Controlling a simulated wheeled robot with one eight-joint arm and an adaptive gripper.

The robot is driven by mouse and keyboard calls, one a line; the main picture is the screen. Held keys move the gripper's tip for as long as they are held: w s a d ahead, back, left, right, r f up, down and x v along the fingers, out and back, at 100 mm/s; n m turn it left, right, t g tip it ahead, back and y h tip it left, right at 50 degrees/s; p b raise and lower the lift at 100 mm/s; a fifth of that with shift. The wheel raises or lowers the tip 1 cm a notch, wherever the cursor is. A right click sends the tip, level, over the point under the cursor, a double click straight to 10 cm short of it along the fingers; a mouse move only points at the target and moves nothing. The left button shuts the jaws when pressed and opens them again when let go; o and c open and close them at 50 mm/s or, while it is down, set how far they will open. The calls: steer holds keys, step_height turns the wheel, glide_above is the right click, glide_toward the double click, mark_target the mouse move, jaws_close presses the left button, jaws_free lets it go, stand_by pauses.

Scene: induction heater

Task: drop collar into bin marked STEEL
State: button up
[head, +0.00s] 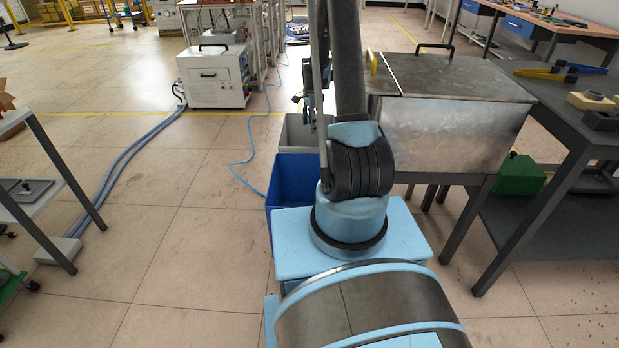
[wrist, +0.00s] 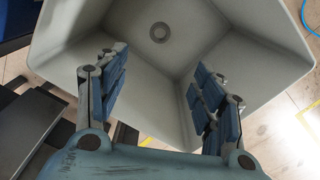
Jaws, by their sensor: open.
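A grey bin (head: 294,136) stands on the floor behind a blue bin (head: 292,182) in the head view. The grey bin (wrist: 262,45) fills most of the wrist view, and I look down into it. A small grey ring with a darker centre, which looks like the collar (wrist: 159,32), shows on the bin's floor. My gripper (wrist: 160,88) is open above the bin, its blue-padded fingers wide apart with nothing between them. The collar is apart from both fingers. No STEEL marking is readable. My arm hides much of the gripper in the head view.
A metal cabinet (head: 440,120) on a stand is close to the right of my arm. A dark workbench (head: 560,100) stands further right. A white wheeled unit (head: 216,75) is behind left, with blue hoses on the floor. The left floor is mostly open.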

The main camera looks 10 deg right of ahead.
step_height(320, 180, up, 12)
stand_by(0.8)
